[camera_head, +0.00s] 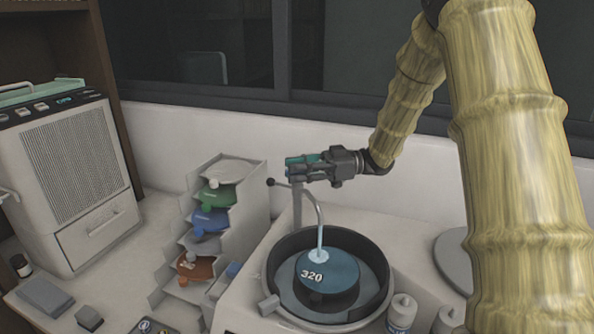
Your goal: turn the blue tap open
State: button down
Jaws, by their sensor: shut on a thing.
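The tap stands on a pale post (297,207) behind the round bowl, with a curved pale spout (317,212) reaching over the bowl. A short lever with a black ball knob (271,182) sticks out to its left. My gripper (300,170) comes in from the right, level, and is shut at the tap's top. Teal shows at its fingertips; I cannot tell how much of this is the tap. The fingers hide the part they hold. A pale blue streak (320,240) runs from the spout to a pale spot on the blue disc; it looks like water.
The dark bowl (275,257) holds a blue disc (338,278) marked 320. Left of it stands a stepped rack (250,200) with coloured discs. White bottles (401,314) stand at front right. A grey machine (65,170) is at far left. A wall and window lie behind.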

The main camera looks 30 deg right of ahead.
jog(key=n+g, duration=0.4)
jog(key=g, duration=0.1)
jog(key=shift+w+d+r+g+b, duration=0.1)
jog(key=shift+g+b, duration=0.2)
jog(key=n+g+p, duration=0.1)
jog(key=g, duration=0.1)
jog(key=n+g+h+p, duration=0.1)
jog(key=n+g, duration=0.1)
jog(key=g, duration=0.1)
jog(key=shift+r, duration=0.2)
jog(key=n+g+p, duration=0.1)
jog(key=p, duration=0.2)
jog(key=shift+g+h, duration=0.3)
jog(key=shift+h, duration=0.1)
jog(key=n+g+h+p, duration=0.1)
jog(key=n+g+p, duration=0.1)
jog(key=p, duration=0.2)
jog(key=g+h+p, duration=0.1)
jog(key=p, duration=0.2)
jog(key=shift+f+n, duration=0.15)
jog(key=shift+n, duration=0.25)
jog(key=shift+f+g+h+p, duration=0.2)
jog(key=shift+g+h+p, duration=0.1)
jog(key=shift+g+p, duration=0.15)
jog(key=c, duration=1.5)
grip_release()
jog(key=shift+c, duration=0.2)
jog(key=shift+r, duration=0.1)
